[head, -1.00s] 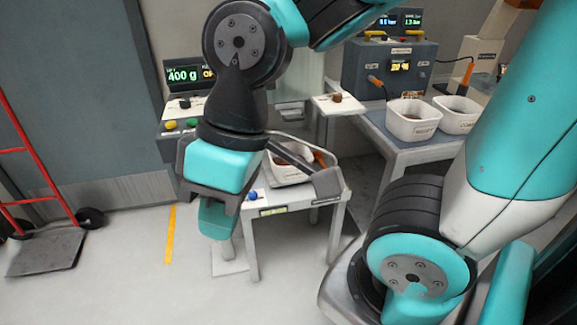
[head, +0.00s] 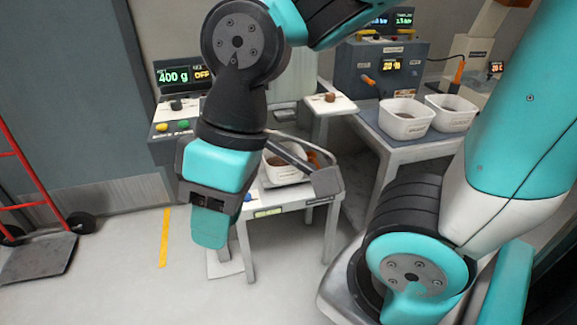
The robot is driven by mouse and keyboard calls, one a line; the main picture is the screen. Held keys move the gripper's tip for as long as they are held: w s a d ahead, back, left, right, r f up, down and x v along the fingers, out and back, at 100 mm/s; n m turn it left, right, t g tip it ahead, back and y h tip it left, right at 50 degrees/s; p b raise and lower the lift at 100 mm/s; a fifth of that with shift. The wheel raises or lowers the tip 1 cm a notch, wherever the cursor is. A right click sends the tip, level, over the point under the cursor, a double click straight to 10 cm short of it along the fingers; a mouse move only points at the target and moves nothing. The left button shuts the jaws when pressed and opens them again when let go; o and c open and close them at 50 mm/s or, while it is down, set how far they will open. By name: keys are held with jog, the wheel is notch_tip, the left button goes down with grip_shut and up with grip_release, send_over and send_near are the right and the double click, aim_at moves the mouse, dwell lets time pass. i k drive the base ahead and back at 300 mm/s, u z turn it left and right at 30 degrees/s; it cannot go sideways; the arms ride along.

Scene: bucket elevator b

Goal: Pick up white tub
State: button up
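A white tub (head: 284,176) with brown contents sits on the small grey table in the middle of the head view, partly hidden behind a dark bar of my arm. Two more white tubs stand on the right-hand table, one in front (head: 405,124) and one farther right (head: 450,116), both with brown contents. My gripper (head: 209,228) points down at the left of the small table, in front of it in the picture and apart from every tub. One teal finger shows; the gap between the fingers is hidden. I see nothing held.
The small table (head: 290,202) has a display on its front edge. A panel with a 400 g display (head: 175,76) stands behind at left. A grey control box (head: 385,62) is behind the right-hand tubs. A red hand truck (head: 38,190) stands at far left. The left floor is mostly clear.

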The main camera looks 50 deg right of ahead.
aim_at(279, 171)
jog(key=z, duration=1)
jog(key=i, duration=0.35)
jog(key=u, duration=1)
jog(key=i, duration=0.5)
jog(key=u, duration=0.05)
